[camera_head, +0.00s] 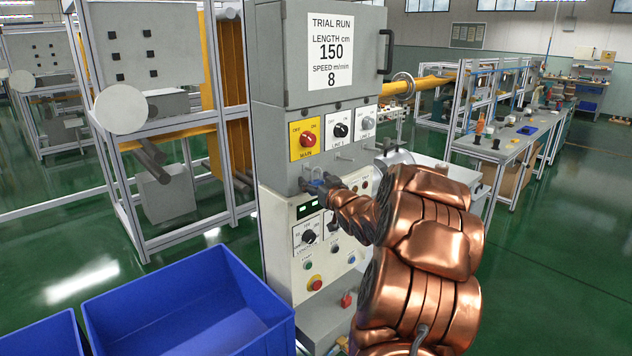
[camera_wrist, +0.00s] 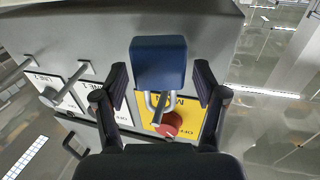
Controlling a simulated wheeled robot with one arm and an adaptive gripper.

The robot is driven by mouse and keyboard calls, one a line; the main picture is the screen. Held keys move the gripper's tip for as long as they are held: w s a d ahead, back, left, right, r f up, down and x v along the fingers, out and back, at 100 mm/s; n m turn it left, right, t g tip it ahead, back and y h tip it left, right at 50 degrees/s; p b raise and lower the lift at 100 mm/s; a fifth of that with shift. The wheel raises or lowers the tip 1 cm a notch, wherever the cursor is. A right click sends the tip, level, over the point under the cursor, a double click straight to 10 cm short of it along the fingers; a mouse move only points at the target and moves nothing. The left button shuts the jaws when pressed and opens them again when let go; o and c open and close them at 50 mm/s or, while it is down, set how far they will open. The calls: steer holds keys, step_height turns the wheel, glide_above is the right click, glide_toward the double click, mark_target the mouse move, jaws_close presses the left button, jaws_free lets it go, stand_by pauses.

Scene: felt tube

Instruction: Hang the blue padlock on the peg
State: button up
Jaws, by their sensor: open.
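The blue padlock (camera_wrist: 158,62) shows in the wrist view with its grey shackle pointing to the yellow MAIN switch plate. The shackle appears to be around the grey peg (camera_wrist: 160,108); exact contact is hard to tell. My gripper (camera_wrist: 161,84) is open, with one dark finger on each side of the padlock and a narrow gap at both sides.
The grey control cabinet (camera_head: 284,100) carries a red MAIN knob (camera_head: 307,139) and two more switches with pegs (camera_head: 345,156) below. Blue bins (camera_head: 185,305) stand at the lower left. A workbench (camera_head: 500,145) stands at the right. Green floor between is open.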

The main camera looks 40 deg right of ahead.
steer(key=shift+s+a, duration=0.1)
steer(key=shift+s, duration=0.4)
steer(key=v, duration=1.1)
steer(key=shift+a, duration=0.15)
